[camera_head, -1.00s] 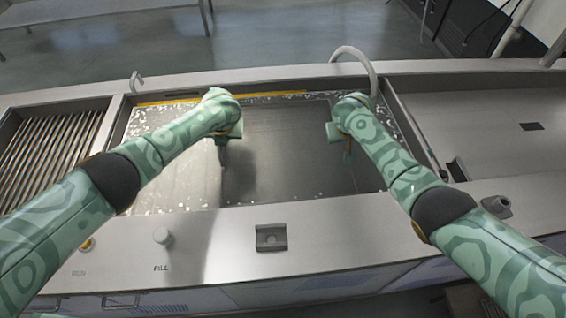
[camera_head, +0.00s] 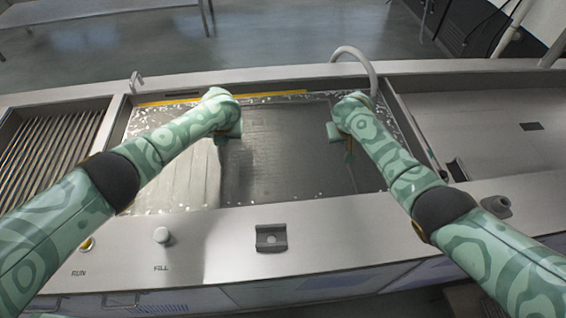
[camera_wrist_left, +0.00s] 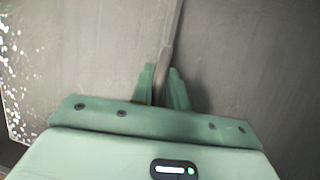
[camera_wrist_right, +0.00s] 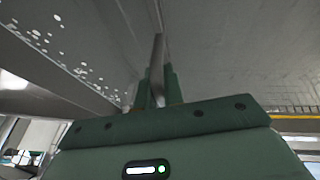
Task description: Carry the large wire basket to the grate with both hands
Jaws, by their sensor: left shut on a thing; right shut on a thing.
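The large wire basket (camera_head: 285,165) shows in the head view as a fine grey mesh sheet in the tank, between my two grippers. Its depth and full outline are hard to make out. My left gripper (camera_head: 232,133) is over its left part; in the left wrist view its fingers (camera_wrist_left: 161,85) are shut on a thin upright metal bar (camera_wrist_left: 167,50). My right gripper (camera_head: 338,132) is over its right part; in the right wrist view its fingers (camera_wrist_right: 158,85) are shut on a similar bar (camera_wrist_right: 157,55). The ribbed grate (camera_head: 45,150) lies left of the tank and looks bare.
The tank's steel front ledge (camera_head: 350,235) carries a knob (camera_head: 162,236) and a grey bracket (camera_head: 271,238). A curved pipe (camera_head: 358,58) rises behind the tank. A flat steel counter (camera_head: 480,135) is at the right. A divider stands between tank and grate.

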